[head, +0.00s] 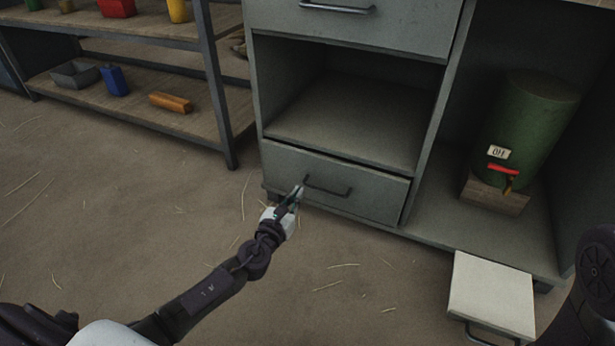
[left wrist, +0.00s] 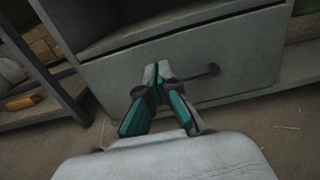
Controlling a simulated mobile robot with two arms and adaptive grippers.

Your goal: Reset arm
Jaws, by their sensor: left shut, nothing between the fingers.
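My left gripper (head: 293,197) is in front of the lower drawer (head: 365,190) of the grey cabinet, close to the left end of its dark handle (head: 328,188). In the left wrist view the gripper (left wrist: 158,75) has its fingertips together and holds nothing. The drawer front (left wrist: 245,60) and the handle (left wrist: 195,77) lie just beyond the fingertips; I cannot tell whether they touch. The drawer looks closed or nearly so. My right gripper is not in view.
An open shelf space (head: 350,110) sits above the drawer. A green barrel (head: 530,125) with a red tap stands in the right bay. A pale drawer or box (head: 492,295) juts out below. A shelf rack (head: 150,110) with coloured containers stands at left. The floor (head: 110,220) between is clear apart from straw.

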